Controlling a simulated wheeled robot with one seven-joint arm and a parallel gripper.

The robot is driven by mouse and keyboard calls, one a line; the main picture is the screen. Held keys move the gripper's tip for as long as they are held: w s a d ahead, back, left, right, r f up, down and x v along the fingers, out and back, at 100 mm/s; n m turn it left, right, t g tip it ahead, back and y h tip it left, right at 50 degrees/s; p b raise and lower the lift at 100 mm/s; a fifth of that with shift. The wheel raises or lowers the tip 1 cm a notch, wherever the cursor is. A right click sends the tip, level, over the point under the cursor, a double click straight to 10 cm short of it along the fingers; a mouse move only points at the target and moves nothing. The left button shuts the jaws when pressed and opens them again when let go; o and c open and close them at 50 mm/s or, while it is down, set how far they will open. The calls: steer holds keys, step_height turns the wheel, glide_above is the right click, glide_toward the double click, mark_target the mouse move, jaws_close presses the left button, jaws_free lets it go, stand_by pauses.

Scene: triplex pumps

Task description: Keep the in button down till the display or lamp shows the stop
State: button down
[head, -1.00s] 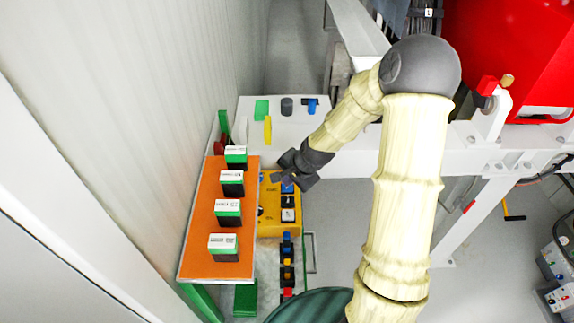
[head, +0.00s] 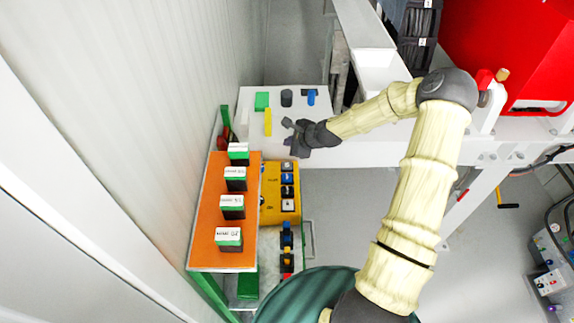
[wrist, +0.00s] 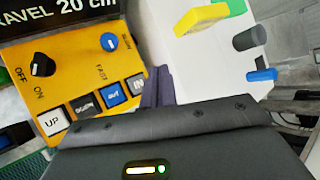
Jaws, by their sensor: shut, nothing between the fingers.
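The in button (wrist: 138,83) is a grey square at the right end of a row on the yellow panel (wrist: 75,75). In the head view the in button (head: 287,166) is uncovered at the panel's far end. My gripper (head: 290,133) is shut and empty, beyond that end of the panel. In the wrist view my gripper (wrist: 155,80) shows its dark fingers just right of the in button, apparently apart from it. A black display (wrist: 60,18) reads "TRAVEL 20 cm", its left part cut off. I cannot make out a lit lamp on the panel.
Blue out (wrist: 113,94), dark down (wrist: 84,107) and white up (wrist: 53,122) buttons sit beside it. The panel carries a black off/on knob (wrist: 42,65) and a blue knob (wrist: 109,41). An orange board (head: 213,240) with several labelled blocks stands left. A yellow bar (head: 268,122) stands beyond.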

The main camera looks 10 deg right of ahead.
mark_target(290, 166)
steer(key=shift+f+b, duration=2.7)
steer(key=shift+f, duration=1.45)
steer(key=shift+f, duration=0.1)
steer(key=shift+f+b, duration=0.3)
